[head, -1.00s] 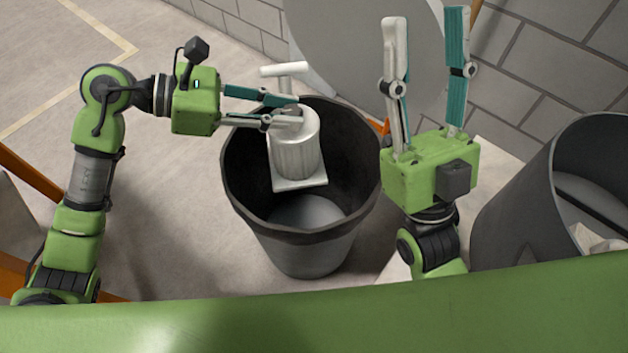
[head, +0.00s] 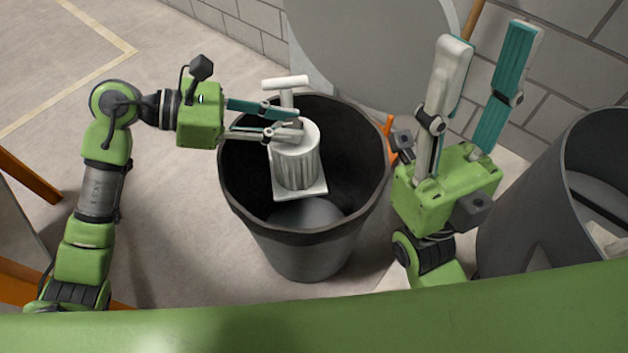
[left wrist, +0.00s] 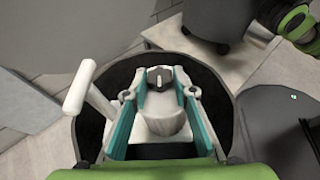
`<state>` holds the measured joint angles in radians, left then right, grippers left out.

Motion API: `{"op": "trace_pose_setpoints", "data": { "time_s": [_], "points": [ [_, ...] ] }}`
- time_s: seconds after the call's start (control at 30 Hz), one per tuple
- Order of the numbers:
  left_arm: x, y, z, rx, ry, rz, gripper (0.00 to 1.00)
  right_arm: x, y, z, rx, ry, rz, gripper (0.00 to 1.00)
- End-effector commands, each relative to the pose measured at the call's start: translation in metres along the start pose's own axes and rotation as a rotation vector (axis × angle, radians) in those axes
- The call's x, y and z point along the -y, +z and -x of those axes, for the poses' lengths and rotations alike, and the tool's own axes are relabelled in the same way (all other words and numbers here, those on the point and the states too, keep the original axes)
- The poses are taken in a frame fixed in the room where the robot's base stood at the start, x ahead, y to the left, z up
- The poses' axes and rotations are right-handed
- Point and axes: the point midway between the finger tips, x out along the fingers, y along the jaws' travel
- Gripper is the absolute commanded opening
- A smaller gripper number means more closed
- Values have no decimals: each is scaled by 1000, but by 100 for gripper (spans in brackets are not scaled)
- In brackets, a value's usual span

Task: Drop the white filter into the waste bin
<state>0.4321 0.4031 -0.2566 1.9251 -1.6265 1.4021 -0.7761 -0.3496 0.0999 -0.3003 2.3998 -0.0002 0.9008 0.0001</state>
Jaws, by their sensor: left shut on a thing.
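The white filter (head: 297,168) is a ribbed cylinder with a square bottom plate and a T-shaped handle. It is upright over the mouth of the dark grey waste bin (head: 305,250), its bottom plate seen against the bin's inside. How far it is below the rim I cannot tell. My left gripper (head: 299,124) is shut on the filter's top. In the left wrist view the filter's top (left wrist: 165,122) is between the two fingers, with the bin's rim around it. My right gripper (head: 490,52) is open and empty, fingers pointing up, right of the bin.
A second grey bin (head: 545,185) with pale contents stands at the right. A large grey disc (head: 370,45) is behind the waste bin, in front of a block wall (head: 585,60). An orange object (head: 391,140) is between bin and right gripper.

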Motion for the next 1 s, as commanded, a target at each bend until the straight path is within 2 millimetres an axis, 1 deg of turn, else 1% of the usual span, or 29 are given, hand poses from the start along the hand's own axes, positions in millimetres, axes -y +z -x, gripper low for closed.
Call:
{"op": "trace_pose_setpoints", "data": {
  "time_s": [0.07, 0.1, 0.17, 0.47, 0.57, 0.67, 0.9, 1.0],
  "points": [
    [0, 2, 0, 4, 1, -2, 0, 0, 0, 0, 1, 0, 0, 40],
    [0, 2, 0, 4, 1, -2, 30, 0, 0, 0, 1, 0, 0, 40],
    [0, 2, 0, 3, 1, -2, 44, 0, 0, 0, 1, 0, 0, 40],
    [0, -1, 0, -2, -1, 1, 44, 0, 0, 0, 1, 0, 0, 40],
    [0, -1, 4, -3, 0, 1, 44, 0, 0, 0, 1, 1, 1, 40],
    [-1, -1, 17, -4, 2, 0, 44, 0, 0, 0, 1, 1, 1, 40],
    [-1, 0, 57, -3, 2, -2, 44, 0, 0, 0, 1, 0, 0, 40],
    [0, 0, 68, -1, 1, -1, 44, 0, 0, 0, 1, 0, 0, 40]
  ]
}}
